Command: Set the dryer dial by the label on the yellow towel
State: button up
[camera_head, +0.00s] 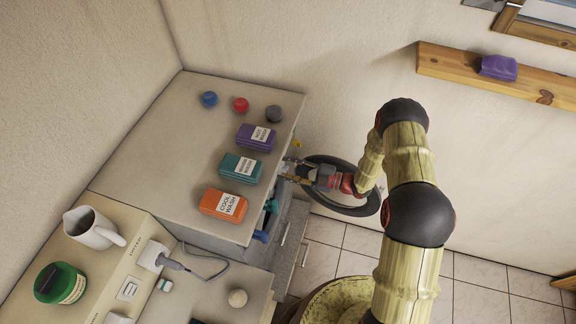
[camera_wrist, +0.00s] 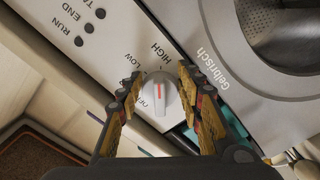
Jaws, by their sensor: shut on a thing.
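The dryer dial (camera_wrist: 160,101) is a pale round knob with a red mark, on the white panel in the wrist view. "LOW" and "HIGH" are printed beyond it, and another word beside it is partly covered. The red mark points up in the picture, roughly toward the "LOW" and "HIGH" side; its exact setting is unclear. My gripper (camera_wrist: 159,75) has one finger on each side of the dial and is shut on it. In the head view my gripper (camera_head: 291,170) is at the machine's front. No yellow towel or label on it can be made out.
Purple (camera_head: 257,138), teal (camera_head: 240,168) and orange (camera_head: 224,205) labelled packs lie on the machine top (camera_head: 165,150), near several coloured balls. A jug (camera_head: 92,228) and green tub (camera_head: 60,284) stand on the left. A purple folded cloth (camera_head: 498,68) lies on the wall shelf (camera_head: 545,85).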

jog(key=shift+w+r+m, duration=0.1)
jog(key=shift+m, duration=0.5)
jog(key=o, duration=1.2)
jog(key=v, duration=1.2)
